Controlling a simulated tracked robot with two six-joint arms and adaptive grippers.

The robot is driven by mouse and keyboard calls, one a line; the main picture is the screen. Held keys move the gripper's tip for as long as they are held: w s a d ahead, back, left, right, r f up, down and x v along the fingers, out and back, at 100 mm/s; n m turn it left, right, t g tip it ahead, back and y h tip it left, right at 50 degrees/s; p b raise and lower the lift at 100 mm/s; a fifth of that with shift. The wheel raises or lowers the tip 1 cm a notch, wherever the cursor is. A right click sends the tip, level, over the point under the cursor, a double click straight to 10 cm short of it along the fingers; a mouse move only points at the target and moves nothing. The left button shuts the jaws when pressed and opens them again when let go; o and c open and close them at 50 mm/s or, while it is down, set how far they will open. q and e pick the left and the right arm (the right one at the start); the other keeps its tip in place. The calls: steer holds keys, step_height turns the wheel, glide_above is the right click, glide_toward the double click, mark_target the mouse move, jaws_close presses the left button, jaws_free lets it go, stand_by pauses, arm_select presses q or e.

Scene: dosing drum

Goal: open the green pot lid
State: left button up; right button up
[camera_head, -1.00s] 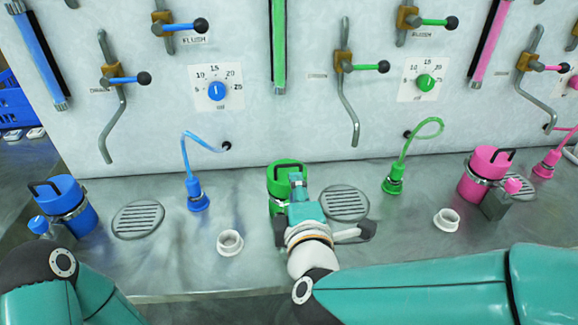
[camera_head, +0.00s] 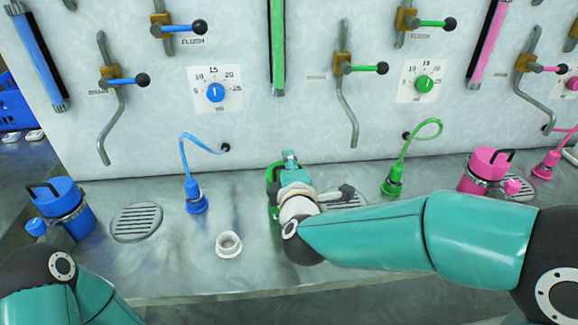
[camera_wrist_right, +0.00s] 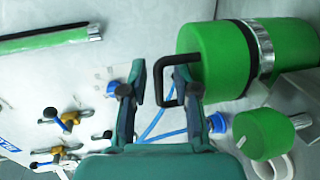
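The green pot (camera_head: 273,186) stands on the metal counter, mostly hidden behind my right gripper in the head view. In the right wrist view its green lid (camera_wrist_right: 212,62), chrome clamp ring (camera_wrist_right: 262,48) and green body (camera_wrist_right: 297,43) show. A black loop handle (camera_wrist_right: 159,84) sticks out from the lid. My right gripper (camera_wrist_right: 159,82) is open, with the handle's outer bar between its fingers. One finger overlaps the handle loop; I cannot tell whether it touches. In the head view this gripper (camera_head: 289,157) is over the pot. My left gripper is out of view.
A green knob (camera_wrist_right: 264,134) sits beside the pot. A white cup-like fitting (camera_head: 229,244) stands in front. A blue pot (camera_head: 72,212) is at left, a pink pot (camera_head: 484,168) at right. The panel (camera_head: 300,110) with levers and hoses rises behind.

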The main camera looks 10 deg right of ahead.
jaws_close()
steer(key=shift+p, duration=0.35)
steer(key=shift+r, duration=0.1)
